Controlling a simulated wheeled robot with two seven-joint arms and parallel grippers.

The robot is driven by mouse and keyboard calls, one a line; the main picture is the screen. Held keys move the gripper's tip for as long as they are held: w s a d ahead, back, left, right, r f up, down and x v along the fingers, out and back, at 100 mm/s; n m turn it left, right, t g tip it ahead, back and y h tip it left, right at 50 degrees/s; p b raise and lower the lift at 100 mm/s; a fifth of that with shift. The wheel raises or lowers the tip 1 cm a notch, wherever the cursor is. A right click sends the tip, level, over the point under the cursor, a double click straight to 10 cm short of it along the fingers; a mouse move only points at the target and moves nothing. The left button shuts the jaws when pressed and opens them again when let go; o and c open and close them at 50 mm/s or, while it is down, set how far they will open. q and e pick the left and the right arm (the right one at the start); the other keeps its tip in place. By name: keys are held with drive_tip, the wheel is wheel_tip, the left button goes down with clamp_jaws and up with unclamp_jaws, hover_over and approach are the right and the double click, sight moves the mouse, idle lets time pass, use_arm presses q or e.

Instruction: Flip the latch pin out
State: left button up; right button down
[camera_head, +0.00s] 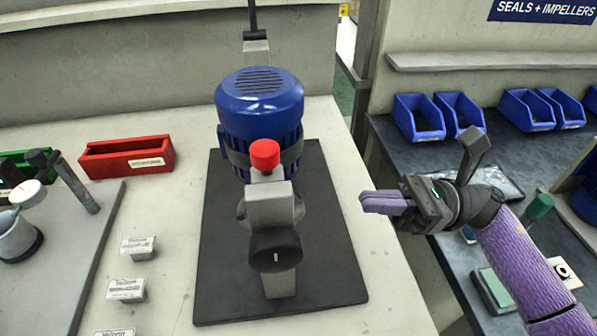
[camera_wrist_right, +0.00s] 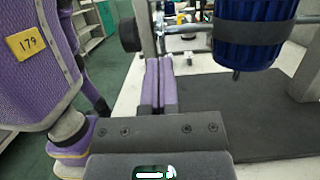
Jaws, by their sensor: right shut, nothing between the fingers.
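A blue pump motor (camera_head: 259,105) with a grey pump body (camera_head: 268,206) and a red cap (camera_head: 265,154) stands on a black mat (camera_head: 330,250) in the middle of the bench. I cannot make out a latch pin for certain in either view. My right gripper (camera_head: 370,201) is to the right of the mat, with its purple fingers pointing left. In the right wrist view its fingers (camera_wrist_right: 158,68) are pressed together with nothing between them, and the blue motor (camera_wrist_right: 252,40) is at the upper right. My left gripper is not in view.
A red bin (camera_head: 127,158) and a grey plate (camera_head: 85,260) with a fixture (camera_head: 22,232) and a black-handled lever (camera_head: 70,178) are at left. Several small labelled blocks (camera_head: 137,247) lie beside the plate. Blue bins (camera_head: 418,117) stand on the right-hand table.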

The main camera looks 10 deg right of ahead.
sight(266, 160)
drive_tip(key=a+r+p, duration=0.2)
drive_tip(key=a+r, duration=0.4)
drive_tip(key=a, duration=0.3)
drive_tip(key=shift+a+r, duration=0.2)
drive_tip(key=shift+a, duration=0.15)
